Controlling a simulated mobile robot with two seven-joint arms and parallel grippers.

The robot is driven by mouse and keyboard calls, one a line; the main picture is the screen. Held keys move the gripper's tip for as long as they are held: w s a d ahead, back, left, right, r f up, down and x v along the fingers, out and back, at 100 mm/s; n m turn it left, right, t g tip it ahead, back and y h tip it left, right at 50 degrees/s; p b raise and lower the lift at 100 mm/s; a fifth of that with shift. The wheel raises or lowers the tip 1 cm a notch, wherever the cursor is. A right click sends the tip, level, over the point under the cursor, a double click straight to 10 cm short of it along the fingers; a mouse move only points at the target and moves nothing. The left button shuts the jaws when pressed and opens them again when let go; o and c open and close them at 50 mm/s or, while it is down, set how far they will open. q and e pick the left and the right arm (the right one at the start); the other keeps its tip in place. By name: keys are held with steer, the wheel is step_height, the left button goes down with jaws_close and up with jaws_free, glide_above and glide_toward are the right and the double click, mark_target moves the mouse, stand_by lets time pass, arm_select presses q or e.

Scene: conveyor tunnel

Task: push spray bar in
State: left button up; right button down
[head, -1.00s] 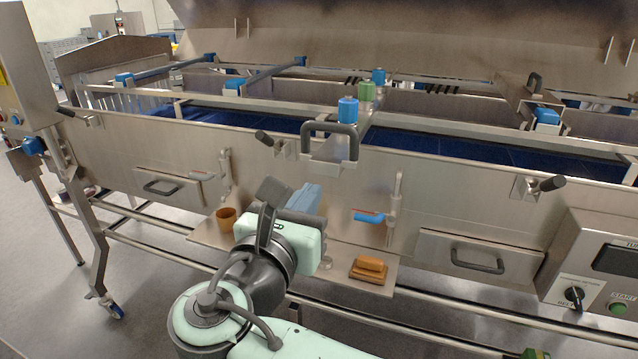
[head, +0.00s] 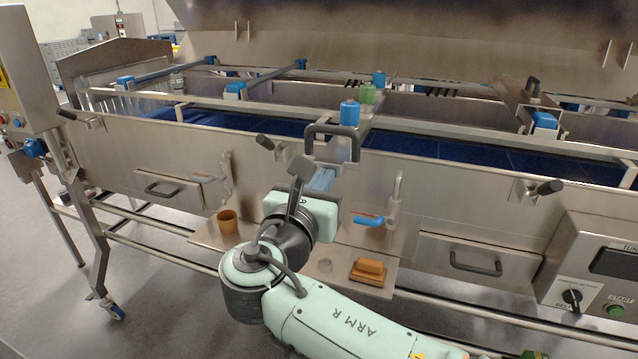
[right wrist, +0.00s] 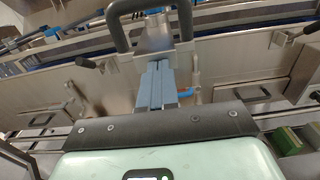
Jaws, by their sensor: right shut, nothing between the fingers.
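The spray bar's dark grey handle (head: 332,130) stands on a steel front plate at the near wall of the tunnel. Its bar runs back from there across the tunnel, with a blue cap (head: 349,113) and a green cap (head: 366,94). My right gripper (head: 325,174) is shut and empty just below and in front of this plate, its blue-grey fingers pointing at it. In the right wrist view, the shut fingers (right wrist: 157,68) reach up to the plate's lower edge, below the handle (right wrist: 150,12). I cannot tell whether they touch it. My left gripper is not in view.
A small shelf below carries a brown cup (head: 227,222) and an orange-brown block (head: 369,271). A blue-handled valve (head: 370,220) is right of my gripper. Dark clamp knobs (head: 264,141) stick out from the wall. A control box (head: 598,265) stands at the right.

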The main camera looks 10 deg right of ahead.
steer(key=p+x, duration=0.8)
steer(key=x, duration=0.9)
steer(key=shift+w+d+r, duration=0.15)
steer(key=shift+w+d, duration=0.05)
steer(key=shift+d, duration=0.05)
steer(key=shift+w+d, duration=0.25)
steer(key=shift+w, duration=0.1)
arm_select(q)
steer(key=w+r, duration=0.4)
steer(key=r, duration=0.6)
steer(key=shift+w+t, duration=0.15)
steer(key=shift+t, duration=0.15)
steer(key=shift+p, duration=0.3)
arm_select(e)
steer(key=shift+a+f, duration=0.15)
steer(key=shift+f, duration=0.05)
